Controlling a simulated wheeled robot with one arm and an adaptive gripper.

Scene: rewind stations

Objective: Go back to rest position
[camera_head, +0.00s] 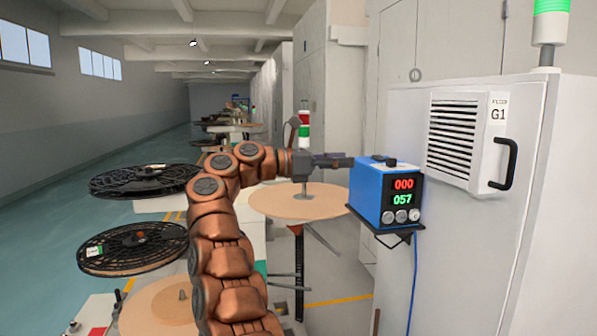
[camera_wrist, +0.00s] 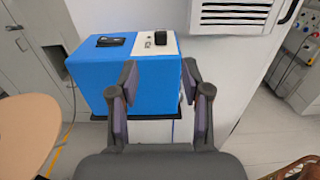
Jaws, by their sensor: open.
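My gripper (camera_head: 341,160) is at the end of my copper-coloured arm, which reaches forward and to the right in the head view. Its fingers point toward a blue box (camera_head: 369,190) with red "000" and green "057" displays. In the wrist view my gripper (camera_wrist: 158,98) is open, with nothing between its two fingers. The blue box (camera_wrist: 90,70) lies beyond the fingers there, and the left finger overlaps its front in the picture. I cannot tell whether they touch. The box's top shows a black switch and a white strip with a dark knob.
The blue box sits on a small shelf (camera_head: 388,230) on the white cabinet (camera_head: 470,250) marked G1. A round wooden disc (camera_head: 270,203) lies below my wrist. Black reels (camera_head: 140,181) stand to the left. The green aisle floor (camera_head: 60,225) at far left is clear.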

